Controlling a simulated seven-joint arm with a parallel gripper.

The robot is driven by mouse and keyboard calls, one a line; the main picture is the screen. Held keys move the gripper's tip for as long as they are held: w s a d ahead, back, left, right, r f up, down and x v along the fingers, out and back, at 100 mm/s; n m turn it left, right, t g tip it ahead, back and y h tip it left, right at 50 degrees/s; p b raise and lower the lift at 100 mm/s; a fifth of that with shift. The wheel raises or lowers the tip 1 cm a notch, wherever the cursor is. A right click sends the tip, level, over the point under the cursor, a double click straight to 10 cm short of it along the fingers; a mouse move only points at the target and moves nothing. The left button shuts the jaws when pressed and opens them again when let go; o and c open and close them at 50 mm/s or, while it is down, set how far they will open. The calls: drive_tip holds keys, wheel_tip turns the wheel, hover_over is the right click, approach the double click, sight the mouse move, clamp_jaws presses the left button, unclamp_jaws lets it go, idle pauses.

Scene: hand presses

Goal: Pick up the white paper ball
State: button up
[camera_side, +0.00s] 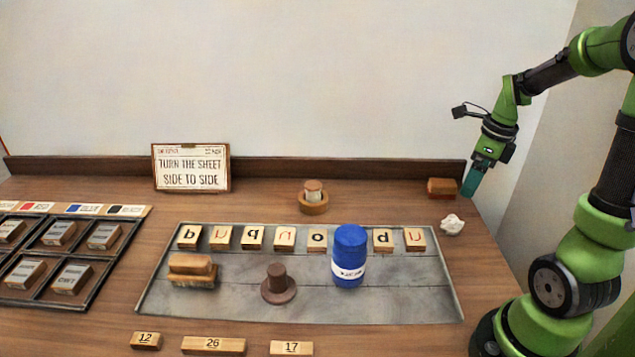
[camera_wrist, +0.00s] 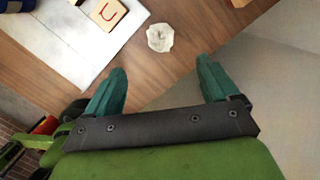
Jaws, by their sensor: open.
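The white paper ball (camera_side: 452,224) is a small crumpled lump on the wooden table near its right edge, just right of the grey mat. In the wrist view the paper ball (camera_wrist: 160,38) lies beyond my fingertips, roughly centred between them. My gripper (camera_side: 472,184) is above the table's right edge, higher than the ball and slightly to its right in the side view. In the wrist view my gripper's two teal fingers (camera_wrist: 162,80) are spread wide with nothing between them.
A red-brown block (camera_side: 442,188) sits behind the ball. The grey mat (camera_side: 400,305) holds several letter tiles, a blue canister (camera_side: 349,256), a brown knobbed piece (camera_side: 278,284) and a wooden block (camera_side: 192,270). A sign (camera_side: 191,168) stands at the back. Bare table surrounds the ball.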

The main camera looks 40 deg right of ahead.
sight(455, 219)
drive_tip(key=f, duration=0.4)
drive_tip(key=w+f, duration=0.1)
drive_tip(key=f, duration=0.9)
drive_tip(key=shift+w+a+f, duration=0.2)
drive_tip(key=shift+w, duration=0.15)
drive_tip(key=shift+c, duration=0.3)
drive_tip(key=c, duration=1.1)
